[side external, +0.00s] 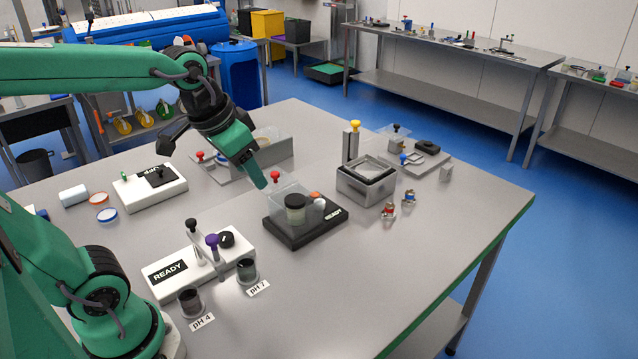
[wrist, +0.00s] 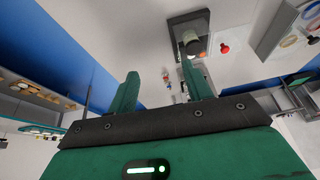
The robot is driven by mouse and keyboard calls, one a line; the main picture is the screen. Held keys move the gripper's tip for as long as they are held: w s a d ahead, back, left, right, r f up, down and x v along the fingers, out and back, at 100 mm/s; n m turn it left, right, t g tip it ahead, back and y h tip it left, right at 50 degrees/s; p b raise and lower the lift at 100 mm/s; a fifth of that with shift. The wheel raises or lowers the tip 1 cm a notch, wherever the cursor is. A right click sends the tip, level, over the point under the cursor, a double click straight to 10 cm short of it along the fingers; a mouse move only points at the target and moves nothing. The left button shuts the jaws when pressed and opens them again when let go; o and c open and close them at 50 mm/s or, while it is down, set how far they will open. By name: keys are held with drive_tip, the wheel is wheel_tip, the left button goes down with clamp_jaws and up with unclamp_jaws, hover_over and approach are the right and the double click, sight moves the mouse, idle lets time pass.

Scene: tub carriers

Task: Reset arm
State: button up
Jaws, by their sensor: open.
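My arm reaches over the table from the left. In the side view my gripper (side external: 262,184) points down and right, with its tips above the left edge of a clear tub (side external: 284,206). The tub stands on a black base marked READY (side external: 291,236) and holds a dark-lidded jar (side external: 295,209) and a pale jar. In the wrist view the two green fingers of my gripper (wrist: 158,70) are spread with nothing between them. The right finger overlaps the black base (wrist: 177,22) in that picture. I cannot tell the exact gap between tips and tub.
A white READY unit (side external: 167,271) with knobs and two dark cups stands in front. Another white unit (side external: 150,186) is at left, near loose lids. A grey metal box (side external: 365,186) and small figures (side external: 389,210) are to the right. The table's right front (side external: 420,270) is clear.

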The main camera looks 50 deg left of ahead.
drive_tip(key=s+d+f+t, duration=0.1)
drive_tip(key=s, duration=0.5)
drive_tip(key=shift+f+n, duration=0.3)
drive_tip(key=shift+f, duration=0.1)
